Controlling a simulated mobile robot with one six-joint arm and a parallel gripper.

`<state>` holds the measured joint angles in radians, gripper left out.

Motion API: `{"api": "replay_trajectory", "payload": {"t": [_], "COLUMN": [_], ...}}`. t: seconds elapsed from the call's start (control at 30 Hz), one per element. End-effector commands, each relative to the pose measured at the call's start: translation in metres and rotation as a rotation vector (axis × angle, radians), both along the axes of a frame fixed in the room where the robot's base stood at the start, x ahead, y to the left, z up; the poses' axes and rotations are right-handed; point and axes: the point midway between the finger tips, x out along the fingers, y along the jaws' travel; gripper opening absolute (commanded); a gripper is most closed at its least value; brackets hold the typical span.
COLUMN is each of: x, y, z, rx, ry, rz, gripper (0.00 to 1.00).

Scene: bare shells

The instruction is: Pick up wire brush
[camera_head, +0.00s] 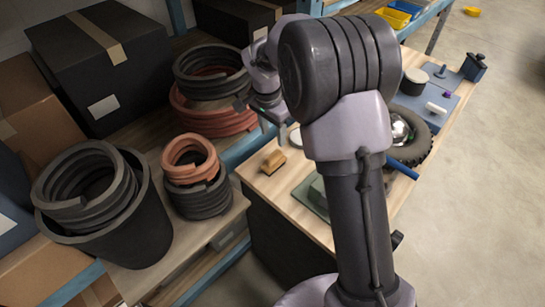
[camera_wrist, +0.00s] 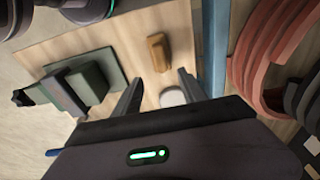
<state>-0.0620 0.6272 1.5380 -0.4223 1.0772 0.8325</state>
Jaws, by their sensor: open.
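A small tan-brown block, which looks like the wire brush (camera_head: 273,161), lies on the wooden bench top near its left edge. In the wrist view the brush (camera_wrist: 158,52) lies beyond the fingertips, roughly in line with the gap between them. Its bristles cannot be made out. My gripper (camera_wrist: 158,84) is open and empty, with one finger on each side of the gap.
A round white object (camera_wrist: 172,97) lies between my fingers in the wrist view. A green block on a plate (camera_wrist: 85,82) stands left of the brush. A blue shelf post (camera_wrist: 215,45) and reddish coiled hoses (camera_wrist: 262,60) are on the right. Bare wood surrounds the brush.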

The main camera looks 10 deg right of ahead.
Motion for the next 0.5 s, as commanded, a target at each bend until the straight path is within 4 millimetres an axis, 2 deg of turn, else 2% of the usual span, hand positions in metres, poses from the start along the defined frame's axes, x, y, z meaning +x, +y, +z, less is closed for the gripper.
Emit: {"api": "replay_trajectory", "payload": {"t": [0.03,0.1,0.27,0.5], "x": [0.0,0.001,0.003,0.0], "y": [-0.001,-0.003,-0.005,-0.006], "z": [-0.017,-0.034,-0.054,-0.098], "rx": [-0.001,-0.001,0.001,0.0], "ry": [0.003,0.003,0.001,0.002], "rz": [0.001,0.001,0.002,0.002], "gripper": [0.49,0.49,0.49,0.49]}}
